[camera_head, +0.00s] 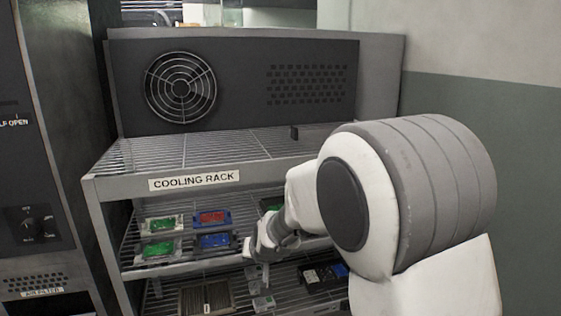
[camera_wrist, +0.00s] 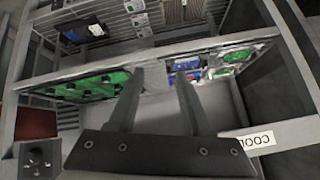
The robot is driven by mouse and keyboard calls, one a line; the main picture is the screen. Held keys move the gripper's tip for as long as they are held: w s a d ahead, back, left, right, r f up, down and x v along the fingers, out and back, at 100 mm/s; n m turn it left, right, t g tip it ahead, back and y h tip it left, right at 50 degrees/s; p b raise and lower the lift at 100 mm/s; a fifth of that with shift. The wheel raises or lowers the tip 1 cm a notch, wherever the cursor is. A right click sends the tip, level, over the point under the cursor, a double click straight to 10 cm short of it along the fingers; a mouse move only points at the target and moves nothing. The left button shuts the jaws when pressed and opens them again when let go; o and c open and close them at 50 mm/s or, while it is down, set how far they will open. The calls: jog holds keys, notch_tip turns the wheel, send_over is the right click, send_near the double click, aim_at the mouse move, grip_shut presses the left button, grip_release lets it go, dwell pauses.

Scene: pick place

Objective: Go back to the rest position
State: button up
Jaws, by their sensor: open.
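My gripper (camera_wrist: 155,92) is open and shows two separated fingers in the wrist view, with nothing between them. In the head view, my gripper (camera_head: 262,247) is in front of the cooling rack (camera_head: 88,190), at the level of its middle shelf, partly hidden by my own arm. A green board (camera_wrist: 95,84) lies on the shelf to the left of the fingers in the wrist view. It also shows in the head view (camera_head: 270,204), partly covered by my arm.
Several boards in frames, green (camera_head: 160,224), red (camera_head: 212,217) and blue (camera_head: 215,241), lie on the middle shelf. A brown slatted item (camera_head: 207,299) and a dark item (camera_head: 322,275) are below. A dark machine (camera_head: 35,170) stands left. The top shelf (camera_head: 200,148) is mostly clear.

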jog(key=s+d+r+g, duration=0.1)
jog(key=s+d+r, duration=1.05)
jog(key=s, duration=0.25)
jog(key=s+d+g+h, duration=0.1)
jog(key=s+d, duration=0.3)
jog(key=s, duration=0.5)
jog(key=s+d+h, duration=0.2)
jog(key=s+d, duration=0.3)
jog(key=s, duration=0.3)
notch_tip(320, 180, up, 29)
jog(key=p, duration=2.8)
jog(key=shift+a+r+p, duration=0.2)
jog(key=shift+a+p, duration=0.05)
jog(key=shift+p, duration=0.05)
